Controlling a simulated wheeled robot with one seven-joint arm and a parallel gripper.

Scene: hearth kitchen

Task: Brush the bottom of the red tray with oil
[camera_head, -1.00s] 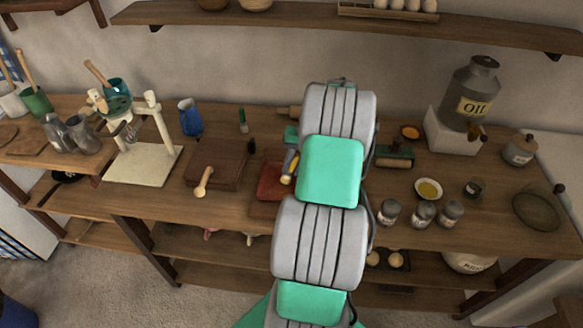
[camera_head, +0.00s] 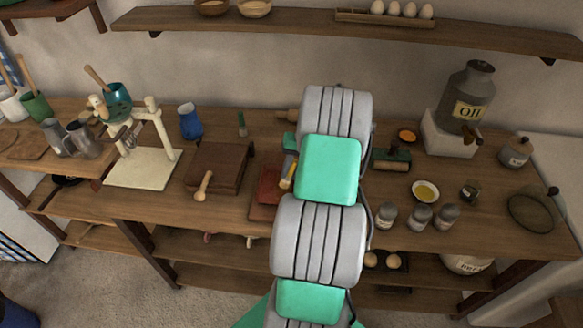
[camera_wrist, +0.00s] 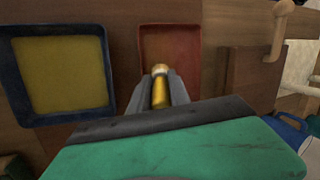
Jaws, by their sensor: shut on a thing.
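The red tray (camera_head: 267,186) lies on the wooden counter, partly hidden behind my arm in the head view. In the wrist view the red tray (camera_wrist: 182,45) lies just beyond my fingertips. My gripper (camera_wrist: 161,88) is shut on the brush (camera_wrist: 160,94), whose yellow handle and pale metal band show between the fingers. The brush points at the tray's near part; its bristles are hidden, so I cannot tell if they touch the bottom. A small bowl of yellow oil (camera_head: 425,191) stands to the right of my arm. The oil can (camera_head: 470,98) stands behind it.
In the wrist view a blue-rimmed tray with a yellow inside (camera_wrist: 62,72) lies beside the red one. A brown wooden board (camera_head: 218,166) with a wooden spoon is left of the tray. Several shakers (camera_head: 419,217) stand to the right of my arm.

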